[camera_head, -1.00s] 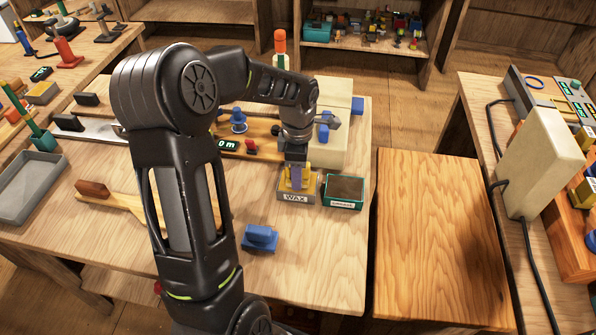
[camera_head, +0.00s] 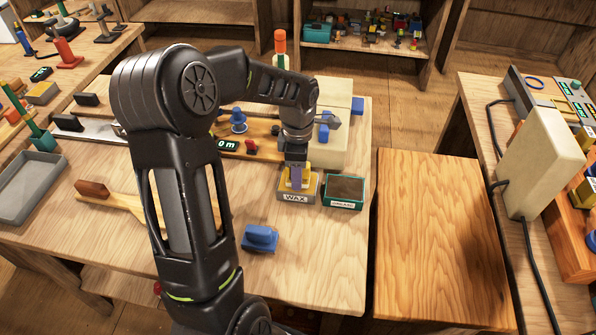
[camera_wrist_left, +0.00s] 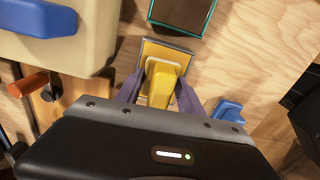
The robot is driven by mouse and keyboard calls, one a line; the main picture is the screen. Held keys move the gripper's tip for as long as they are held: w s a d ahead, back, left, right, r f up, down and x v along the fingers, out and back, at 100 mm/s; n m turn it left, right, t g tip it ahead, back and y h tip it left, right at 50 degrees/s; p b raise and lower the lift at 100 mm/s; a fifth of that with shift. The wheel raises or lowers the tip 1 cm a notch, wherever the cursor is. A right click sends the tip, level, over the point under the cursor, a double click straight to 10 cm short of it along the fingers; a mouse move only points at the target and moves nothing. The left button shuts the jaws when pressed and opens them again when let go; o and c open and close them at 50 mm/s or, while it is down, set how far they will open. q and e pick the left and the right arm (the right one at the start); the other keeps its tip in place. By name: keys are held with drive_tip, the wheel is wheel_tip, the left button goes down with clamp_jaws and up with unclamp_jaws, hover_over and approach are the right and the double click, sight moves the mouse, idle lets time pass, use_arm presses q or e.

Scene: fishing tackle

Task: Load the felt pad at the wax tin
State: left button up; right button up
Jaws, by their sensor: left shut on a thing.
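The felt pad (camera_wrist_left: 163,80) has a yellow handle, and my left gripper (camera_wrist_left: 160,92) is shut on it. The pad's underside is hidden. In the head view my left gripper (camera_head: 296,179) points down over the wax tin (camera_head: 295,197), a small open tin labelled WAX. The yellow pad (camera_head: 286,184) is at the tin's opening; I cannot tell how firmly it touches the wax. In the left wrist view the tin's rim (camera_wrist_left: 172,47) shows around and beyond the pad. My right gripper is not in view.
A green tin (camera_head: 343,193) with dark contents stands close to the right of the wax tin. A blue handled block (camera_head: 260,238) lies nearer on the table. A cream block (camera_head: 334,92) stands behind. The front right of the table is clear.

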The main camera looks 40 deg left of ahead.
use_arm(q)
drive_tip(key=shift+f, duration=0.1)
drive_tip(key=shift+r+p, duration=2.35)
drive_tip(key=shift+r, duration=1.2)
